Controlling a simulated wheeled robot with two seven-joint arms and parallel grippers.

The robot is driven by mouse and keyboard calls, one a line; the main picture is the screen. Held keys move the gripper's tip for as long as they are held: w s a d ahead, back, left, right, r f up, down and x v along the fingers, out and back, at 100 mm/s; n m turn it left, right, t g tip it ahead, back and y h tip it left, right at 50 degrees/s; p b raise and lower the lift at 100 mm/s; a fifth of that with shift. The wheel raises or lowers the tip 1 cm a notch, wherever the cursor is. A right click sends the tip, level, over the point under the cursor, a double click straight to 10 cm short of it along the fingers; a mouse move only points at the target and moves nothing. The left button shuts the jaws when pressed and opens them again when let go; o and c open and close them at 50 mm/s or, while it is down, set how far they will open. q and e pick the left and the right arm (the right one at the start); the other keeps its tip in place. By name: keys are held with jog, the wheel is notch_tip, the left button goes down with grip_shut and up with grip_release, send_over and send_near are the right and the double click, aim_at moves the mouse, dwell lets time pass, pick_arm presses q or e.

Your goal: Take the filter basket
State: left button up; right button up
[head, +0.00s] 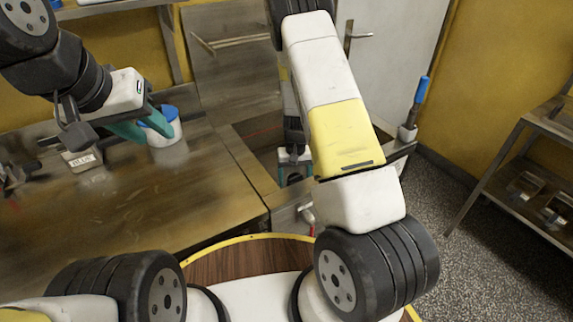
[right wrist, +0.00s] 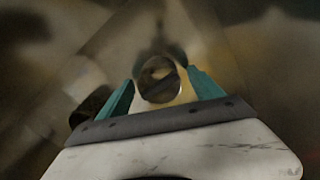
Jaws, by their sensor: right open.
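My right gripper (right wrist: 160,88) is open, its two teal fingers spread apart. A round, dark, shiny thing with a pale part below it (right wrist: 158,80) shows between them in the right wrist view. It may be the filter basket, but the view is blurred and I cannot tell if the fingers touch it. In the head view my right gripper (head: 292,172) points down into the metal basin, and no basket can be made out there. My left gripper (head: 145,126) has its teal fingers apart over the left worktop, in front of a white tub.
The white tub with a blue rim (head: 163,128) stands on the metal worktop (head: 130,205). A small labelled container (head: 82,160) is left of it. A blue-handled tool (head: 421,90) stands at the basin's right end. A metal shelf rack (head: 553,120) is at the far right.

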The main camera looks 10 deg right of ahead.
jog(key=shift+f, duration=0.4)
jog(key=c, duration=1.4)
